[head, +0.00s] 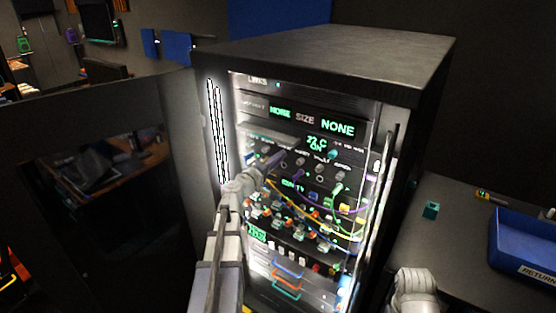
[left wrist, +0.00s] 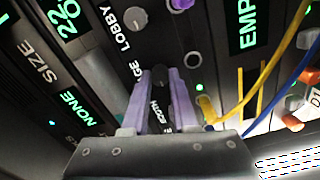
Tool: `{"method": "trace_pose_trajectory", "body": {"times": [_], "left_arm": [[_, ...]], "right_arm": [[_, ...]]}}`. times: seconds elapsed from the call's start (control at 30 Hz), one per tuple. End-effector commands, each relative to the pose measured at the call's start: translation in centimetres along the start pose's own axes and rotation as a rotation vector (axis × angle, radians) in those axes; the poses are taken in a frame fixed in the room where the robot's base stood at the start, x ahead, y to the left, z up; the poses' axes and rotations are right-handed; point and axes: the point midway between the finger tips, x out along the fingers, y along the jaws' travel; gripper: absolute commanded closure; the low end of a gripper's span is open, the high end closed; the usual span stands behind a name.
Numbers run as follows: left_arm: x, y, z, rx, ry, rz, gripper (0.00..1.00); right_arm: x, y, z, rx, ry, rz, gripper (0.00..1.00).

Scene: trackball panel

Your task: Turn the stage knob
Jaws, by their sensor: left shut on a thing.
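The rack panel (head: 297,117) carries a row of small knobs under its green displays. In the left wrist view the stage knob (left wrist: 160,76) is a dark round knob; the letters "GE" of its label show beside my left finger. My left gripper (left wrist: 161,84) has its two purple fingers on either side of this knob and is shut on it. In the head view the left gripper (head: 268,168) reaches the knob row, and it covers the stage knob there. Part of my right arm shows at the lower right, but its gripper does not.
A grey lobby knob (left wrist: 135,19) sits close beside the held knob. Yellow and blue cables (left wrist: 240,95) hang near the fingers. An open rack door stands on the left. A side table (head: 455,205) on the right bears a blue return tray (head: 522,268) and a small teal block (head: 431,210).

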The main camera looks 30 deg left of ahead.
Motion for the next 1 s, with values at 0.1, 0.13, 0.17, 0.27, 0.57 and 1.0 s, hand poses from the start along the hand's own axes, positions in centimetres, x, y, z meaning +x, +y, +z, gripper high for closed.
{"method": "trace_pose_trajectory", "body": {"times": [0.1, 0.13, 0.17, 0.27, 0.57, 1.0], "left_arm": [[-0.06, -0.05, 0.09, 0.009, -0.002, -0.001, 1.0], [-0.06, -0.05, 0.1, 0.01, -0.002, -0.002, 1.0], [-0.06, -0.05, 0.1, 0.01, -0.002, -0.002, 1.0], [-0.06, -0.05, 0.1, 0.011, -0.002, -0.002, 1.0], [-0.05, -0.04, 0.09, 0.009, -0.002, -0.001, 0.58], [-0.58, -0.01, 0.07, 0.007, 0.0, -0.001, 0.44]], "right_arm": [[0.03, 0.0, 0.0, 0.0, 0.0, 0.0, 0.5], [0.03, 0.0, 0.0, 0.0, 0.0, 0.0, 0.5], [0.03, 0.0, 0.0, 0.0, 0.0, 0.0, 0.5], [0.03, 0.0, 0.0, 0.0, 0.0, 0.0, 0.5], [0.03, 0.0, 0.0, 0.0, 0.0, 0.0, 0.5], [0.01, 0.0, 0.0, 0.0, 0.0, 0.0, 0.5]]}}
